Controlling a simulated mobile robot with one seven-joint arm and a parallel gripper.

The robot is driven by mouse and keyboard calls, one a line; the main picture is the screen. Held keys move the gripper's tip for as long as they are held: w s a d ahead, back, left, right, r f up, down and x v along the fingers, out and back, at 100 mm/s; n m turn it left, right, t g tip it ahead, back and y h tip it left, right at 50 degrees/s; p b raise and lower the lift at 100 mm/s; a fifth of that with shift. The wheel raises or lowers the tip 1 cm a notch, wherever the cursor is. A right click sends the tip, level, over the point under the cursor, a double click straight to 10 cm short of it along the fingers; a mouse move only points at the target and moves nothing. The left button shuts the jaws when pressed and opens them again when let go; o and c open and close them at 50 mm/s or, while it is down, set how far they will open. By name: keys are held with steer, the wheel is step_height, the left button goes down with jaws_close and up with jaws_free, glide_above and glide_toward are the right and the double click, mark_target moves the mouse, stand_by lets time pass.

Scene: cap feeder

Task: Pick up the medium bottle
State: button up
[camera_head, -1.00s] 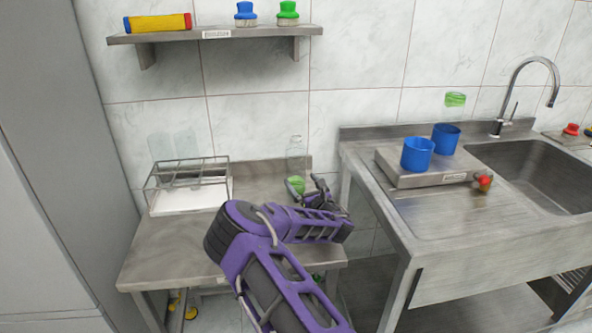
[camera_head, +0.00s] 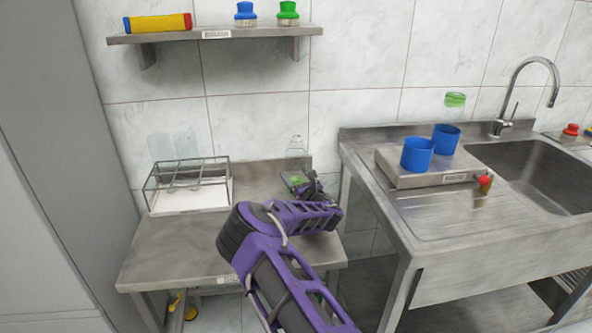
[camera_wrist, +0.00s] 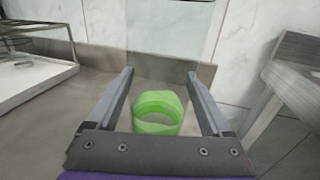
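A clear bottle with a green band (camera_head: 296,151) stands upright at the back of the low metal table, near the wall. I take it for the medium bottle. My gripper (camera_head: 298,182) is low at the bottle, and the arm partly hides it in the head view. In the wrist view the two fingers of my gripper (camera_wrist: 161,72) are apart. The green band (camera_wrist: 158,108) shows between them, with gaps at both sides. The bottle's clear walls are hard to make out, so I cannot tell how deep it sits between the fingers.
A wire rack (camera_head: 190,184) with clear vessels stands left on the table (camera_head: 170,245). A wall shelf (camera_head: 215,33) hangs above. The table's front left is clear.

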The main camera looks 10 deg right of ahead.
mark_target(295, 136)
steer(key=c, duration=0.3)
step_height(295, 136, up, 15)
steer(key=shift+p, duration=1.1)
